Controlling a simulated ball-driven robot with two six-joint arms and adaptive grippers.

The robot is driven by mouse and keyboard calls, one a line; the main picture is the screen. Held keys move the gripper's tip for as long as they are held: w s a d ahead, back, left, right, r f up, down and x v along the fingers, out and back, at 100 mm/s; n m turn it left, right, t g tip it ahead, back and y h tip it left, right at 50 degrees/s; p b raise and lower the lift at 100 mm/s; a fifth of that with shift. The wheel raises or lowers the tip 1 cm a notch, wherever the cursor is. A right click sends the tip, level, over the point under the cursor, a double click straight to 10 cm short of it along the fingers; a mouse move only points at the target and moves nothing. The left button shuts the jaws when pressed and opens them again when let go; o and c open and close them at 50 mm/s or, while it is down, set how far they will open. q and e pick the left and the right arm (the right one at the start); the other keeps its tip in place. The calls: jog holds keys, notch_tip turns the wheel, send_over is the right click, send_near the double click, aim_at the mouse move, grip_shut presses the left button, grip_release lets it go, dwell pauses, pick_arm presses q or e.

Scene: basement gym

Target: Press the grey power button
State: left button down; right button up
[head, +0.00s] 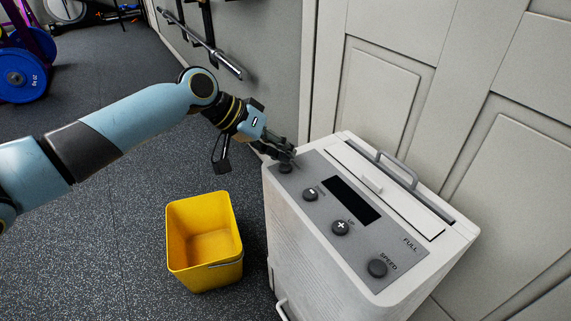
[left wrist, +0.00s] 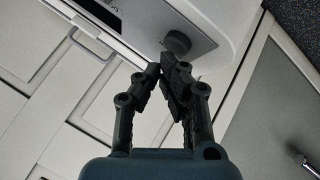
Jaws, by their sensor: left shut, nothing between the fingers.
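The white machine (head: 310,245) has a grey control panel with several round dark grey buttons. The button at the panel's far left end (head: 285,168) is partly overlapped by my left gripper; its label is hidden, so I cannot read whether it marks power. In the left wrist view a round grey button (left wrist: 177,41) stands on the panel just beyond the fingertips. My left gripper (head: 289,156) is shut and empty, close above that far-left button. In the left wrist view its fingertips (left wrist: 164,67) are together; whether they touch the button I cannot tell. My right gripper is not in view.
The other buttons are minus (head: 310,194), plus (head: 341,227) and SPEED (head: 377,267), beside a black display (head: 350,200). A handle (head: 397,170) rises from the machine's lid. A yellow bin (head: 204,240) stands on the floor to the left. A panelled wall is close behind.

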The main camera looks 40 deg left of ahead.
pick_arm(q)
jog(key=shift+f, duration=0.1)
dwell(0.5)
jog(key=shift+f, duration=0.35)
jog(key=shift+r+p, duration=0.5)
